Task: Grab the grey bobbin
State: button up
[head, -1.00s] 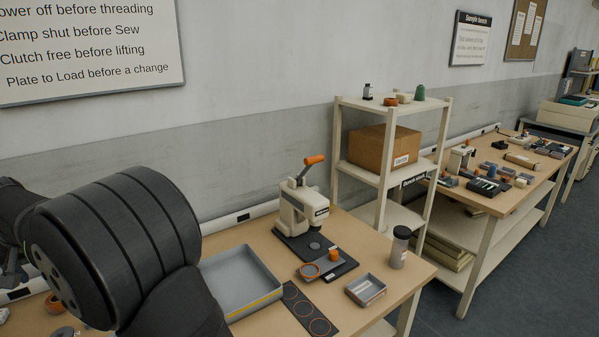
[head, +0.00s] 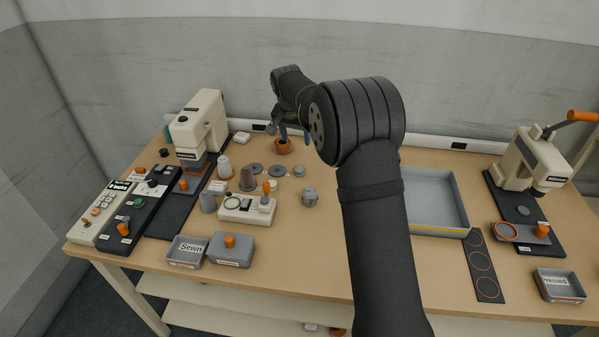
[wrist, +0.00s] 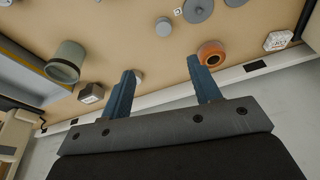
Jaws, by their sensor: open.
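My gripper (wrist: 162,68) is open and empty, its two blue fingers apart over the tabletop. In the head view it (head: 284,132) is at the back of the bench, partly hidden by my arm. An orange roll (wrist: 211,54) lies by the right fingertip in the wrist view. A small pale grey round piece (wrist: 138,76) shows beside the left fingertip, partly covered. A small grey piece (wrist: 164,27) lies beyond the gap. I cannot tell which grey piece is the bobbin. Another small grey piece (head: 310,197) stands mid-bench in the head view.
A grey cup-like piece (wrist: 65,62) and a small dark-topped container (wrist: 91,93) are left of the fingers in the wrist view. A grey tray (head: 437,228) is to the right.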

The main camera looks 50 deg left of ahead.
send_over(299, 169)
jog(key=s+d, duration=0.1)
jog(key=d, duration=0.1)
notch_tip(299, 169, down, 12)
jog(key=shift+s+a+r, duration=0.1)
jog(key=shift+s+a, duration=0.05)
jog(key=shift+a+x, duration=0.15)
jog(key=shift+x, duration=1.2)
jog(key=shift+a+x, duration=0.15)
jog(key=shift+x, duration=1.15)
jog(key=shift+s, duration=0.1)
jog(key=shift+c, duration=0.3)
jog(key=c, duration=1)
